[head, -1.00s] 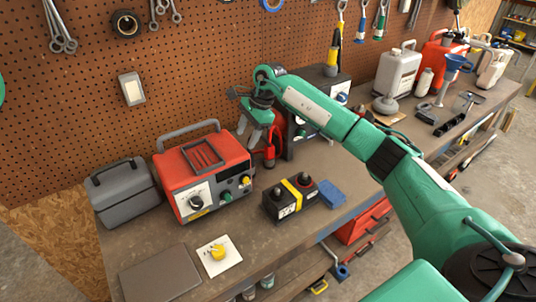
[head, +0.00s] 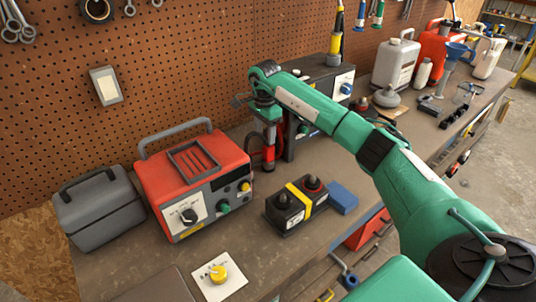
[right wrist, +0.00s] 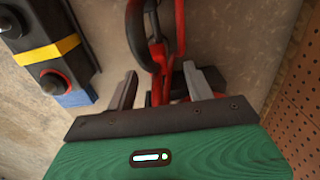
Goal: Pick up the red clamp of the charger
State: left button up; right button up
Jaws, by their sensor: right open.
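The red charger (head: 236,160) with a grey handle stands on the bench by the pegboard. Its red clamp (head: 268,152) is upright to the right of the charger, below my right gripper (head: 267,130). In the right wrist view the red clamp (right wrist: 152,45) and its dark cable reach in between the two grey fingers of the gripper (right wrist: 160,88). The fingers are open, with gaps to the clamp. The clamp's lower part is partly hidden by the gripper body. My left gripper is in neither view.
A black battery with a yellow band (head: 282,217) and a blue block (head: 341,198) are close in front. A dark box-shaped unit (head: 325,100) stands just behind the gripper. A grey case (head: 100,210) is left of the charger. A card with a yellow knob (head: 232,283) lies in front.

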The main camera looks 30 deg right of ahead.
aim_at(269, 150)
notch_tip(269, 150, down, 2)
jog(key=shift+w+f, duration=0.1)
jog(key=shift+f, duration=0.4)
jog(key=shift+s+d+f+p, duration=0.2)
jog(key=shift+f+p, duration=0.3)
jog(key=shift+p, duration=0.05)
jog(key=f, duration=0.1)
jog(key=f+p, duration=0.1)
jog(key=f, duration=0.1)
jog(key=shift+s+d+f, duration=0.15)
jog(key=shift+s+d, duration=0.05)
jog(key=shift+d, duration=0.15)
jog(key=shift+f, duration=0.45)
grip_shut()
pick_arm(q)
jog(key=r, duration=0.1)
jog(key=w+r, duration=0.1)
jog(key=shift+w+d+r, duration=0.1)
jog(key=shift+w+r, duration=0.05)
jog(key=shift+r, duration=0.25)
pick_arm(e)
jog(key=shift+r, duration=0.1)
